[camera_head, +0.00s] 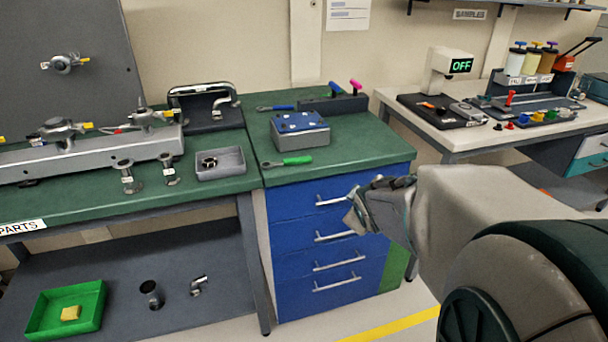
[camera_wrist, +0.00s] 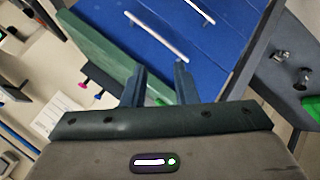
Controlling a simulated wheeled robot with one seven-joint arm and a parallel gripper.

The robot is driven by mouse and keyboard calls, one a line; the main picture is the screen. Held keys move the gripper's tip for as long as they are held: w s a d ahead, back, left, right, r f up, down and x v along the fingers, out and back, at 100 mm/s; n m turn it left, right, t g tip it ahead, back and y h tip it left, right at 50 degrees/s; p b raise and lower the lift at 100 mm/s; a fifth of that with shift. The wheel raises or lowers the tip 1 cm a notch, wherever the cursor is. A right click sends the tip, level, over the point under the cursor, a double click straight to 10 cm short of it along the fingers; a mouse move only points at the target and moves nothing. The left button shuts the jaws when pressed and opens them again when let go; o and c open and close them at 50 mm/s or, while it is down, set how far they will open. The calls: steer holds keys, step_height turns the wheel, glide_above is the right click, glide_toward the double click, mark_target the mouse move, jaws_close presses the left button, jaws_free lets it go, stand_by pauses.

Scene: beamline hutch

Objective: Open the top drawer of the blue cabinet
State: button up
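The blue cabinet (camera_head: 290,262) stands under a green worktop, with drawers stacked in its front. The top drawer (camera_head: 287,207) looks flush with the others. Its metal handle (camera_head: 334,200) shows partly beside my gripper (camera_head: 356,213). My gripper is in front of the cabinet's upper right, and its fingertips are hard to make out in the head view. In the wrist view, the two fingers of my gripper (camera_wrist: 160,70) stand apart with nothing held between them. A long handle (camera_wrist: 157,37) lies just beyond the fingertips against the blue front (camera_wrist: 120,50), apart from them.
A grey box (camera_head: 301,136) with a blue top and a green-handled tool (camera_head: 288,161) lie on the cabinet's worktop. A workbench (camera_head: 215,182) with a grey tray (camera_head: 221,164) adjoins on the left. A pale table (camera_head: 430,130) stands at right. Floor in front is clear.

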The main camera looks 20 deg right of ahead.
steer(key=w+d+f+n+t+y+b, duration=0.2)
steer(key=w+d+f+n+t+b, duration=0.1)
steer(key=f+n+b, duration=0.3)
steer(key=w+d+f+n+t+y+b, duration=0.2)
steer(key=w+d+f+n+t+b, duration=0.1)
steer(key=f+n+b, duration=0.3)
steer(key=shift+t, duration=0.3)
steer(key=w+f, duration=0.1)
steer(key=w, duration=0.3)
steer(key=w+f+b, duration=0.1)
steer(key=w, duration=0.4)
steer(key=w+f, duration=0.1)
steer(key=w, duration=0.3)
steer(key=shift+w+a+b, duration=0.3)
steer(key=shift+b, duration=0.1)
jaws_close()
